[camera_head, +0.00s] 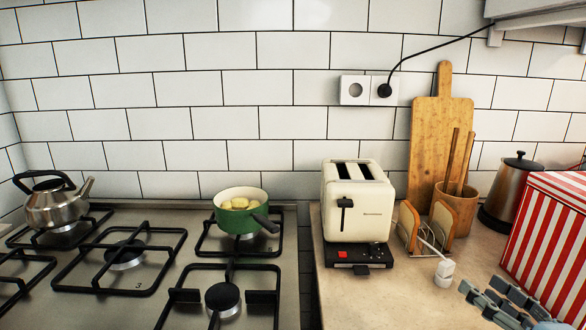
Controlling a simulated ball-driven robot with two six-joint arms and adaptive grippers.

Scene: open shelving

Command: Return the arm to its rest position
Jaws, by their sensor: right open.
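My right gripper (492,299) shows at the lower right, over the front of the beige counter (400,295). Its grey fingers are open, with nothing seen between them. It is in front of the red-and-white striped box (550,235); I cannot tell how far apart they are. The rest of the right arm is cut off by the frame's edge. My left gripper is not in view.
A cream toaster (357,210), a wooden holder with utensils (457,208) and a copper-coloured pot (512,185) line the counter. On the gas hob (140,305) are a kettle (58,205) and a green pot (241,210) with yellow contents.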

